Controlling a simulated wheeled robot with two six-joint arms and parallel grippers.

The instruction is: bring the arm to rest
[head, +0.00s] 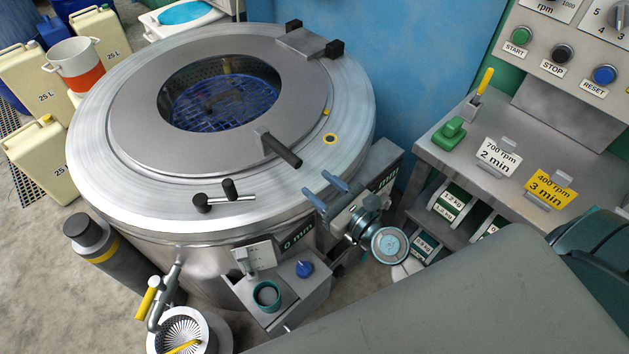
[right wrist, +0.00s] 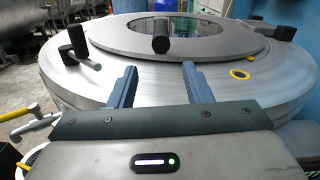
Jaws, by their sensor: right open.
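My right gripper (head: 325,190) is at the front right of the big steel drum machine (head: 85,150). Its two blue fingers are apart with nothing between them. In the right wrist view the open gripper (right wrist: 158,86) points at the drum's rim and the black lid handle (right wrist: 161,35). In the head view the lid handle (head: 280,150) is beyond the fingertips, apart from them. The round lid (head: 130,135) lies down on the drum, and a blue grid shows through its window. My left gripper is not in view.
A black-knobbed latch (head: 228,198) sits on the drum's front rim. A steel bench (head: 440,150) with a green weight (head: 450,132) and signs stands right, below a button panel (head: 570,60). Canisters (head: 85,35) stand left. A drain bucket (head: 205,325) stands at the front.

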